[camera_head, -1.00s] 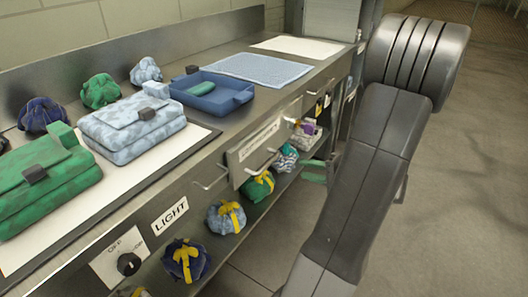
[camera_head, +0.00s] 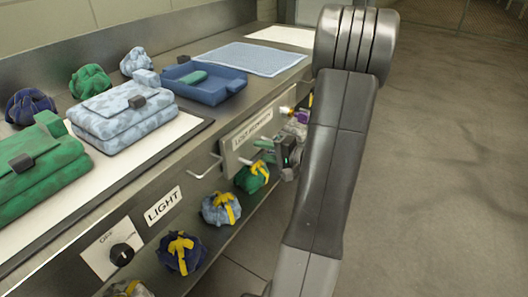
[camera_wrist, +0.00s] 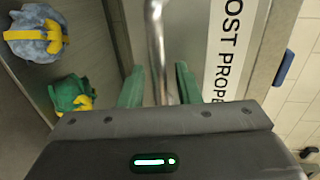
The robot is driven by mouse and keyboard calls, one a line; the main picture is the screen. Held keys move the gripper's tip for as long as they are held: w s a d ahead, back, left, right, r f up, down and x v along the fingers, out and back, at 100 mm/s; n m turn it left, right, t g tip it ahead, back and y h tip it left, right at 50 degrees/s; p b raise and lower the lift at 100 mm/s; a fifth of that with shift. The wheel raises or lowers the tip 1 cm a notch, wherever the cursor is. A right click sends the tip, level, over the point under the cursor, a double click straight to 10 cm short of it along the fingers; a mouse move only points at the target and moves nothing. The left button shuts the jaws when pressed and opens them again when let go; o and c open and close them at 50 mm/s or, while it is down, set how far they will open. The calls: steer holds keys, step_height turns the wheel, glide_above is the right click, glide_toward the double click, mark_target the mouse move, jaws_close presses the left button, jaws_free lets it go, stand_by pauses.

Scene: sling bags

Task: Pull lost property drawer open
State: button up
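The lost property drawer (camera_head: 236,136) is a grey metal front with a white label, set in the side of the steel counter. It looks closed. Its bar handle (camera_wrist: 155,35) runs up the wrist view beside the label. My gripper (camera_wrist: 159,82) has its two green fingers apart, one on each side of the handle's bar. I cannot see contact between fingers and bar. In the head view my gripper (camera_head: 287,152) is at the drawer front, partly hidden behind my arm.
Wrapped bundles with yellow ties, such as a blue one (camera_head: 182,254), sit on the shelf below. Bags and a blue tray (camera_head: 207,91) are on the counter. The floor to the right is clear.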

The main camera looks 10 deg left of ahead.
jaws_close()
steer(key=shift+d, duration=0.1)
